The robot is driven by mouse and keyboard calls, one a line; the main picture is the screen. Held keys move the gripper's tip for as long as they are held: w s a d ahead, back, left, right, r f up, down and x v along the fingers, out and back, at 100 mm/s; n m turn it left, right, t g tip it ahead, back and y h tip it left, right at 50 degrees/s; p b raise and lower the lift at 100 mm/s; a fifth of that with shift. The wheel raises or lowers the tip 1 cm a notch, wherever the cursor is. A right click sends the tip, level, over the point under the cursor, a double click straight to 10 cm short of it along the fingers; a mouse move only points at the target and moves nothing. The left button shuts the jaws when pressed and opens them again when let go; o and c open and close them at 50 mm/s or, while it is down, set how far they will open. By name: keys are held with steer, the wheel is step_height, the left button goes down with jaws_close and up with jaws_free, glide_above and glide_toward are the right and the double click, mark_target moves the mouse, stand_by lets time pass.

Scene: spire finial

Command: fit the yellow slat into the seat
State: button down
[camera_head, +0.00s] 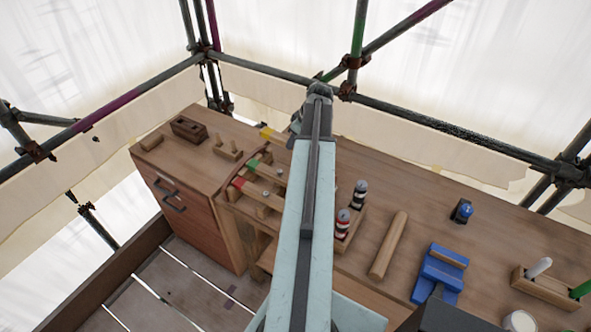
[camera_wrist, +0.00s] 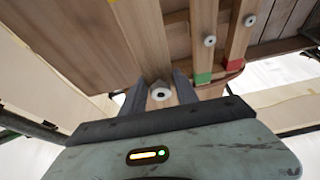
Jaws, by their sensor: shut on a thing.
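The yellow slat (camera_head: 267,133) shows its yellow end left of my arm in the head view. The rest of it runs behind my arm. In the wrist view my gripper (camera_wrist: 160,92) is shut on a wooden slat (camera_wrist: 146,40), taken to be the yellow one, with a pale round knob between the fingers. Its coloured end is not clear there. The green-tipped slat (camera_head: 253,163) and red-tipped slat (camera_head: 238,182) lie beside it on a wooden rack; both also show in the wrist view. The seat cannot be made out clearly, and my arm hides the gripper in the head view.
The bench (camera_head: 480,232) holds a dark wooden block (camera_head: 188,128), a peg block (camera_head: 227,150), striped pieces (camera_head: 342,223), a wooden bar (camera_head: 388,246) and a blue fixture (camera_head: 440,272). Scaffold poles (camera_head: 440,122) run close behind the bench.

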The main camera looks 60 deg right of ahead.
steer(key=shift+w+a+f+b, duration=0.1)
steer(key=shift+a+f+b, duration=0.05)
steer(key=shift+f+b, duration=0.5)
steer(key=shift+a+r, duration=0.1)
step_height(320, 180, down, 10)
steer(key=b, duration=1)
steer(key=shift+w+f, duration=0.1)
steer(key=shift+f, duration=0.1)
steer(key=shift+r, duration=0.25)
steer(key=shift+f, duration=0.2)
steer(key=c, duration=0.9)
jaws_free()
